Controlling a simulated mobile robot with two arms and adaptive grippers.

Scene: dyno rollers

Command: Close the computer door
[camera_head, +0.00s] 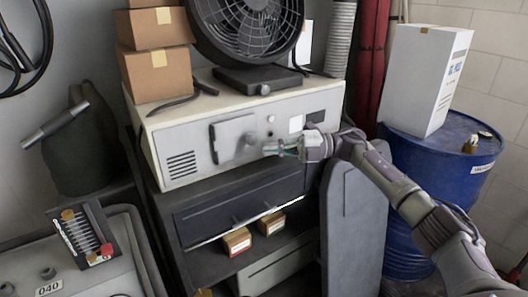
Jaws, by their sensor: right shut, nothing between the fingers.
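The computer (290,108) is a wide beige-white box on a dark cabinet. Its door is a small light-grey panel (233,138) on the front face, left of centre. A dark strip shows along the door's left edge, and I cannot tell whether the door sits flush. A round knob-like part shows near its lower right. My right gripper (270,149) is shut and empty, just right of the door and in front of the computer's face. I cannot tell whether its fingertips touch anything. My left gripper is out of view.
A black fan (250,35) and stacked cardboard boxes (157,72) stand on the computer. The dark cabinet (240,205) below holds small boxes (236,241). A blue drum (440,150) bearing a white carton (425,80) stands right, behind my right arm. A grey unit (85,265) stands front left.

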